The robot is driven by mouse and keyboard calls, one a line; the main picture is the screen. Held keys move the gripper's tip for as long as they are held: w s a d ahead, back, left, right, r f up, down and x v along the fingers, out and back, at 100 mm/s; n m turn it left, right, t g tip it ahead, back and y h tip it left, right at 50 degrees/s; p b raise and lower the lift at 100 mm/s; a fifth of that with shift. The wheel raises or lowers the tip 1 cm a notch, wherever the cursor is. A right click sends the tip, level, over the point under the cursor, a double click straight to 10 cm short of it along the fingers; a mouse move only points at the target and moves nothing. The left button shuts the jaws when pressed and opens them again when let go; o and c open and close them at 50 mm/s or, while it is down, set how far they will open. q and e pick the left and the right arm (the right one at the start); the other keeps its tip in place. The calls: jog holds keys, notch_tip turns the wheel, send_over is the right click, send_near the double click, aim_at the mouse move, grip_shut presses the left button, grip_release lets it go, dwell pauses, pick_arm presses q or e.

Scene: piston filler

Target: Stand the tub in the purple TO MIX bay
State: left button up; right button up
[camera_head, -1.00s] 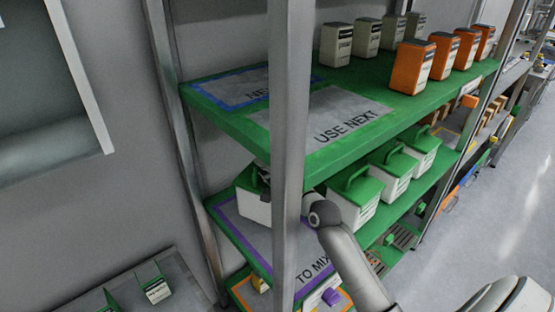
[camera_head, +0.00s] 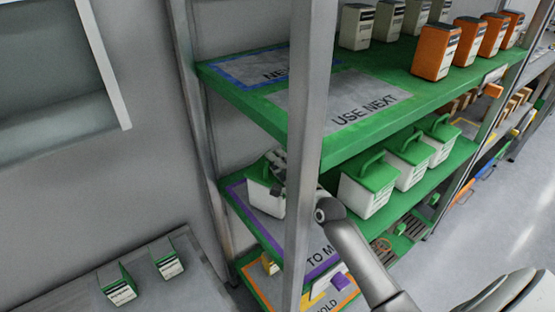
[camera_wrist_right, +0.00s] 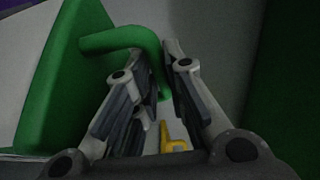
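The tub (camera_head: 264,199), white with a green lid and handle, is at the left end of the middle green shelf, over the grey purple-edged TO MIX bay (camera_head: 311,247). It looks upright. The steel post hides part of its right side, and I cannot tell whether its base touches the shelf. My right gripper (camera_head: 279,167) is at the top of the tub. In the right wrist view the green handle (camera_wrist_right: 118,40) bends down between the fingers (camera_wrist_right: 163,72), which are close together and look shut on it. My left gripper is not in view.
A steel post (camera_head: 307,150) stands in front of the bay. The USE NEXT shelf (camera_head: 345,105) is above. Several similar tubs (camera_head: 366,190) stand to the right. An orange-edged bay (camera_head: 335,303) lies below. Two green-and-white containers (camera_head: 120,289) are at lower left.

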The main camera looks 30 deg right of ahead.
jog(key=o, duration=0.4)
jog(key=shift+s, duration=0.1)
jog(key=shift+r, duration=0.2)
jog(key=shift+s+f, duration=0.15)
jog(key=shift+s, duration=0.15)
jog(key=s, duration=1.1)
jog(key=shift+s+d+b, duration=0.2)
jog(key=shift+d+b, duration=0.15)
